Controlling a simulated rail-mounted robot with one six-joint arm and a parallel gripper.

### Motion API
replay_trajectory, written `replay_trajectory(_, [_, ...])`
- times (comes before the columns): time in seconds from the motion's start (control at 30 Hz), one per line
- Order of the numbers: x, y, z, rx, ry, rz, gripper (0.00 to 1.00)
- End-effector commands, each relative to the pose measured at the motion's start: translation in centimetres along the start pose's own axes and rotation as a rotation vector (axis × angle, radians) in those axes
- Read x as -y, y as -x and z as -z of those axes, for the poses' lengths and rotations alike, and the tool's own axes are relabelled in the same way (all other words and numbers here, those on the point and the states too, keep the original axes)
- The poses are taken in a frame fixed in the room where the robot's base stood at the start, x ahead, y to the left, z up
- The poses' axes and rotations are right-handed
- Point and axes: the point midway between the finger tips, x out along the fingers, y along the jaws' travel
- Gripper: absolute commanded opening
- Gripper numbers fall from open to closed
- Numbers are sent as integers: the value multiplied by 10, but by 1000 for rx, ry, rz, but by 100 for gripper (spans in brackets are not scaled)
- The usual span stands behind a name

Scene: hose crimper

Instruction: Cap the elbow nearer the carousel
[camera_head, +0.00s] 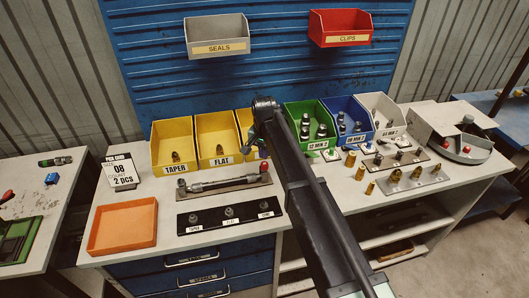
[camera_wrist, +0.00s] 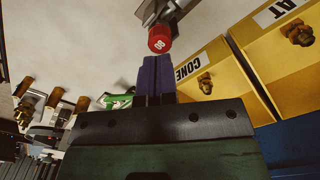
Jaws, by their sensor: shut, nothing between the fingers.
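The left elbow (camera_head: 181,184) looks like bare metal. In the wrist view the red cap (camera_wrist: 160,40) is on a metal fitting (camera_wrist: 165,12), just beyond my fingertips. My gripper (camera_wrist: 157,60) is shut and empty, with its blue fingers together. In the head view my gripper (camera_head: 263,152) is close above the capped end, partly hidden by my arm.
Yellow bins (camera_head: 173,145) stand behind the hose; my arm covers part of one. Green (camera_head: 310,125), blue and white bins are right of it. A black plate (camera_head: 230,215) with several fittings lies in front. An orange tray (camera_head: 123,226) is at left. Brass fittings (camera_head: 350,159) stand at right.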

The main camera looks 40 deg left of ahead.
Motion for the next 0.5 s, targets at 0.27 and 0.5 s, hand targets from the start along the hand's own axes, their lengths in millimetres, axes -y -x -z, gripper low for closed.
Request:
replay_trajectory(0.27, [0, 48, 0, 0, 0, 0, 0])
replay_trajectory(0.5, [0, 104, 0, 0, 0, 0, 0])
